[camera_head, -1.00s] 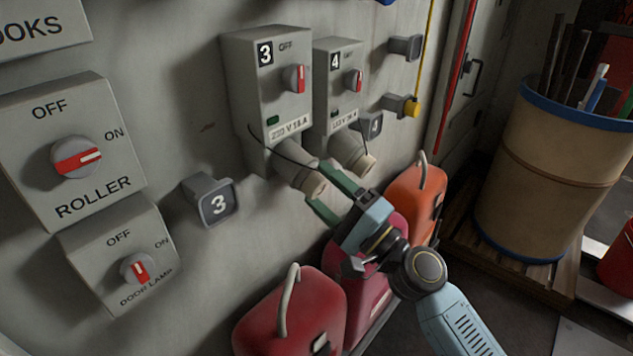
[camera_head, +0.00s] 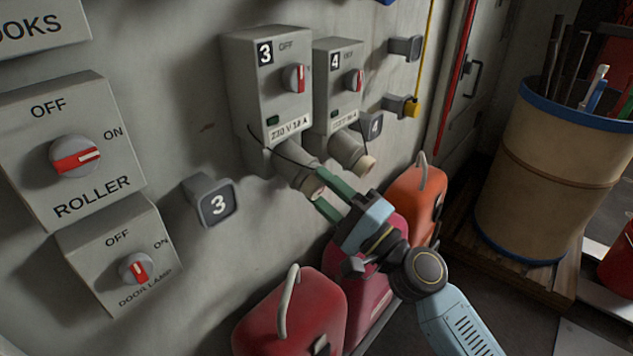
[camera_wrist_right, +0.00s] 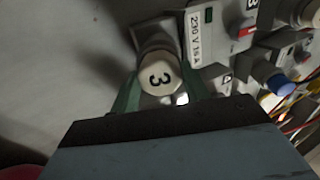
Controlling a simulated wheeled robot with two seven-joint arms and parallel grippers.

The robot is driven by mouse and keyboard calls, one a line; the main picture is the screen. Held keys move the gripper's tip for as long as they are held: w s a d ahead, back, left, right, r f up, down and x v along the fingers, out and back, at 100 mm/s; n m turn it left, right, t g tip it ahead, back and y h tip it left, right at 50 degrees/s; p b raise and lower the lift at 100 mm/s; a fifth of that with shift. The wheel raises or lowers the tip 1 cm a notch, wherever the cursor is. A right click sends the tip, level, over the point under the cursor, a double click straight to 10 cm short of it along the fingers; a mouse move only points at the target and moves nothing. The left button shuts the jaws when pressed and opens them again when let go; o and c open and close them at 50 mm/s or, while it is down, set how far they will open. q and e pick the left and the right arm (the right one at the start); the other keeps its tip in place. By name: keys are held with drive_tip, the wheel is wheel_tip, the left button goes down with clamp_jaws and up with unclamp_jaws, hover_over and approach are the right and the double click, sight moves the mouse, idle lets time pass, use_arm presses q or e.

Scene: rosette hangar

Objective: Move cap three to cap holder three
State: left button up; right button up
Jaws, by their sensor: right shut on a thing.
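Cap three (camera_head: 310,187) is a pale round cap on the end of the angled socket under switch box 3 (camera_head: 265,85). It also shows in the right wrist view (camera_wrist_right: 158,76), with a black 3 on its face. My right gripper (camera_head: 321,193) has its green fingers shut on the cap, one on each side. The cap is still at the socket's mouth; I cannot tell if it is loose. Cap holder three (camera_head: 216,204) is a dark grey block marked 3 on the wall, left of the socket, and looks empty. My left gripper is not in view.
Switch box 4 (camera_head: 338,85) and its capped socket (camera_head: 352,152) are close on the right, with cap holder four (camera_head: 373,125) behind. A thin dark cord hangs by socket 3. Red (camera_head: 290,315) and orange (camera_head: 412,205) canisters stand below. The wall between socket 3 and holder three is clear.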

drive_tip(key=shift+f, duration=0.2)
drive_tip(key=shift+c, duration=0.2)
drive_tip(key=shift+b+v, duration=0.35)
drive_tip(key=shift+v, duration=0.4)
drive_tip(key=shift+b+v, duration=1)
drive_tip(key=shift+v, duration=1.15)
drive_tip(key=shift+d+r, duration=0.1)
